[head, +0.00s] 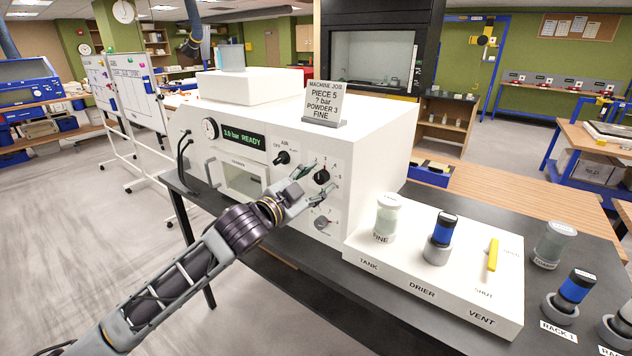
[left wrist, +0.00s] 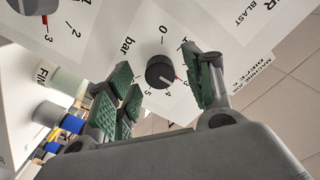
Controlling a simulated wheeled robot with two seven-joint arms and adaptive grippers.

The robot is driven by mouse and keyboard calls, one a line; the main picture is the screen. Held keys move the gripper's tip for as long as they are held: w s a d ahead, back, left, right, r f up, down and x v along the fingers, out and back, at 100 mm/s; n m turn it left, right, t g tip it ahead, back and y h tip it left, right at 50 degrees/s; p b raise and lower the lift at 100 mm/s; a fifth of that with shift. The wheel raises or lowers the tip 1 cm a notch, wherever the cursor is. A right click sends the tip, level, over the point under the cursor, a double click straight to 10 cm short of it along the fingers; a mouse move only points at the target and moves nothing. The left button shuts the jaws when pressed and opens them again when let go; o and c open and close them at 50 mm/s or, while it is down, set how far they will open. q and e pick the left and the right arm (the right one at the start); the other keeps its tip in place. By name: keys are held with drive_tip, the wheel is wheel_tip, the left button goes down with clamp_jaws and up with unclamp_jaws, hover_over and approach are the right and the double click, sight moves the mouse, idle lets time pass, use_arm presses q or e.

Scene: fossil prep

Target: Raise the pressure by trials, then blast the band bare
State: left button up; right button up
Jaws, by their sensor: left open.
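The white blasting machine (head: 375,150) has a round gauge (head: 209,128) and a green display (head: 238,138) that appears to read 3.0 bar READY. The black bar knob (head: 322,176) is on its front panel; in the left wrist view the knob (left wrist: 160,71) has its red mark near 3. My left gripper (head: 309,186) is open at the knob, with its green-padded fingers either side of it; contact is not visible. The air switch (head: 282,158) and a lower numbered knob (head: 322,222) are nearby. The band is not discernible through the chamber window (head: 243,180). My right gripper is out of view.
A job card (head: 323,104) reads piece 5, ? bar, powder 3, fine. On the white ledge stand a FINE jar (head: 387,218), a blue-banded drier canister (head: 442,238) and a yellow vent lever (head: 492,255). Further canisters, including one blue-banded (head: 575,290), stand at right.

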use_arm(q)
drive_tip(key=v, duration=1.1)
drive_tip(key=shift+s, duration=0.1)
idle(1.1)
clamp_jaws()
idle(1.4)
